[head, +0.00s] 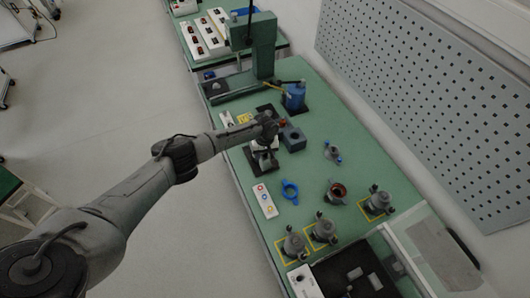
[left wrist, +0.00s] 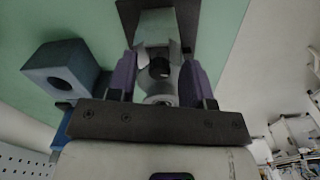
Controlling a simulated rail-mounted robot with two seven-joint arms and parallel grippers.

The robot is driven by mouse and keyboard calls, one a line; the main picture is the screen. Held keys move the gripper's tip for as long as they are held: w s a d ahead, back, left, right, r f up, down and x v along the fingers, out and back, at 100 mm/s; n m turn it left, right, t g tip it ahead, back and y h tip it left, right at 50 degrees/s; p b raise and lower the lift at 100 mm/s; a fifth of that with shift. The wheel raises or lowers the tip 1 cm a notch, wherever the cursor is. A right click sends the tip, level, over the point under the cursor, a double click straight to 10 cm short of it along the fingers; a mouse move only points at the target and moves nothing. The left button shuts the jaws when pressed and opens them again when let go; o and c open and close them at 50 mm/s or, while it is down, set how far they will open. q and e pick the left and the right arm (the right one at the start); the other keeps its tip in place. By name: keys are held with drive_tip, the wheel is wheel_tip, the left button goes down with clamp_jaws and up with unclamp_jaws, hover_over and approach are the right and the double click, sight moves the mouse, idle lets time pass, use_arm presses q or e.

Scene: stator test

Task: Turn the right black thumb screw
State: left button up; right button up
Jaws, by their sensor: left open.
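My left gripper (head: 266,128) is above a small light-and-dark fixture (head: 263,158) on the green bench in the head view. In the left wrist view its two purple fingers (left wrist: 160,72) are open, one on each side of a dark round knob (left wrist: 159,67). The knob sits in front of a pale grey block (left wrist: 158,28) and looks like a black thumb screw; I cannot tell whether it is the right one. A gap shows between each finger and the knob. In the head view the arm hides the thumb screws. My right gripper is in neither view.
A grey-blue block with a round hole (head: 292,138) stands close beside the gripper; it also shows in the left wrist view (left wrist: 63,68). A blue bottle-like part (head: 295,96) and a green press (head: 262,45) stand farther back. A button strip (head: 264,200) and blue ring (head: 290,190) lie nearer.

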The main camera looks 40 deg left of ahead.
use_arm(q)
wheel_tip(320, 180, up, 14)
drive_tip(key=p, duration=0.1)
idle(0.6)
drive_tip(key=shift+s+f, duration=0.1)
drive_tip(key=shift+f, duration=0.05)
